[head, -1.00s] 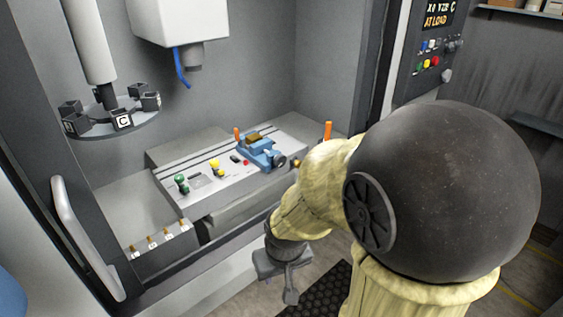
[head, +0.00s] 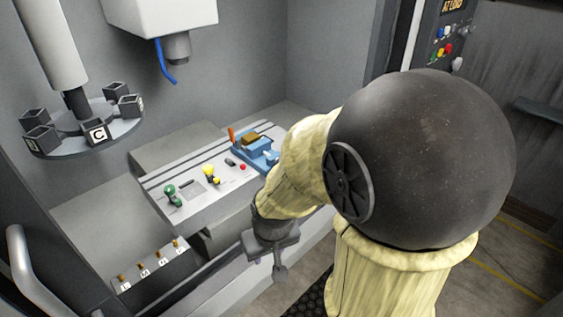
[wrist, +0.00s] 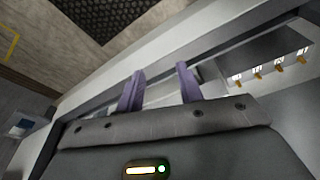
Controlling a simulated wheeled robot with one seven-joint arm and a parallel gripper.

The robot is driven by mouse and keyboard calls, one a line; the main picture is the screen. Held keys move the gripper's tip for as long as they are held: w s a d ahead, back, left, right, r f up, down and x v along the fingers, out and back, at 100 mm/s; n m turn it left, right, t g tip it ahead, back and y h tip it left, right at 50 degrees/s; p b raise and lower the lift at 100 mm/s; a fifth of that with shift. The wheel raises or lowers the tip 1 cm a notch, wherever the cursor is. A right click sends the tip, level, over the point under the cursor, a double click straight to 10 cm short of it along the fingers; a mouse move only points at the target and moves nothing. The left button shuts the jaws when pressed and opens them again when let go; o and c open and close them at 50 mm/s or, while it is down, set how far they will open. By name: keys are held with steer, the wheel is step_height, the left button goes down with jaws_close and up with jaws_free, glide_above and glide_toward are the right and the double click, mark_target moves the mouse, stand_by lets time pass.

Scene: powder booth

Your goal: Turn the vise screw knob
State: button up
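The blue vise (head: 254,148) sits on the grey machine table (head: 205,211) in the head view, with a brown block in its top. Its right end, where the dark screw knob showed a second ago, is now hidden behind my arm. My gripper (head: 281,270) hangs low in front of the table, below and apart from the vise. In the wrist view my gripper's two purple fingers (wrist: 160,88) stand apart with nothing seen between them. The vise does not show in the wrist view.
Green (head: 170,193) and yellow (head: 210,173) knobs and a red button (head: 243,167) stand on the table left of the vise. A tool carousel (head: 84,138) hangs at upper left. A rail with several brass pegs (head: 142,265) lies at lower left. A door handle (head: 38,270) is nearby.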

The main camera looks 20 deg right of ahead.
steer(key=shift+s, duration=0.15)
